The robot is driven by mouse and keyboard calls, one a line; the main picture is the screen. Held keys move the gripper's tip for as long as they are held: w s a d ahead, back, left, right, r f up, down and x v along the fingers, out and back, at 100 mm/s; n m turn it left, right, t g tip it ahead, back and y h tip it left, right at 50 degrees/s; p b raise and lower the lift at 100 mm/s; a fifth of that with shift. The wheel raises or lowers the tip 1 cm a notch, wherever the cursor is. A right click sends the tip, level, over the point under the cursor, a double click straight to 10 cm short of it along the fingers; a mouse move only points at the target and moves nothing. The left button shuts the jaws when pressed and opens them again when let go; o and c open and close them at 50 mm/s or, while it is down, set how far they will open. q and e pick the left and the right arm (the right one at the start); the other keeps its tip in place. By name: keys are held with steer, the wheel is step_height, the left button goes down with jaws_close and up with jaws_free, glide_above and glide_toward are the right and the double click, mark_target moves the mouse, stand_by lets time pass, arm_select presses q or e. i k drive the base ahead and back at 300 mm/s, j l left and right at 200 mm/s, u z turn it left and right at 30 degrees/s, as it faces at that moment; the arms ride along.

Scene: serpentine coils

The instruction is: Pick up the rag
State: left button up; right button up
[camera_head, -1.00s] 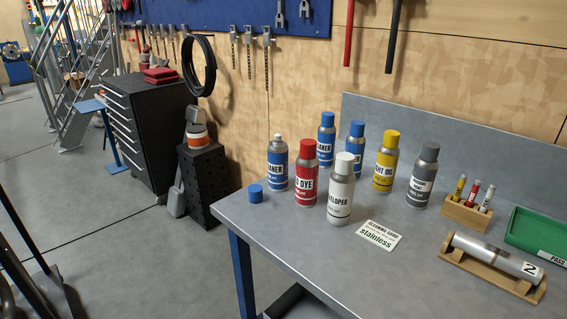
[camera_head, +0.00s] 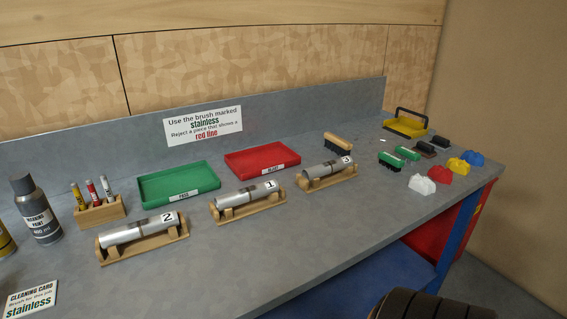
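Several crumpled rags lie at the right end of the grey workbench (camera_head: 350,222). A white rag (camera_head: 422,184) is nearest the front edge. A red rag (camera_head: 440,174) lies just behind it, then a yellow rag (camera_head: 458,165) and a blue rag (camera_head: 473,158) further right. Nothing covers them. Neither of my grippers is in view.
Brushes, including a green one (camera_head: 390,161), lie left of the rags, with a yellow tray (camera_head: 405,126) behind. Numbered tubes on wooden stands (camera_head: 157,252), a green tray (camera_head: 150,192) and a red tray (camera_head: 236,163) fill the middle. A dark ridged shape (camera_head: 425,305) shows below.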

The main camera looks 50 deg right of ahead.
mark_target(423, 185)
steer(key=z, duration=2.6)
steer(key=i, duration=0.15)
steer(key=u, duration=0.05)
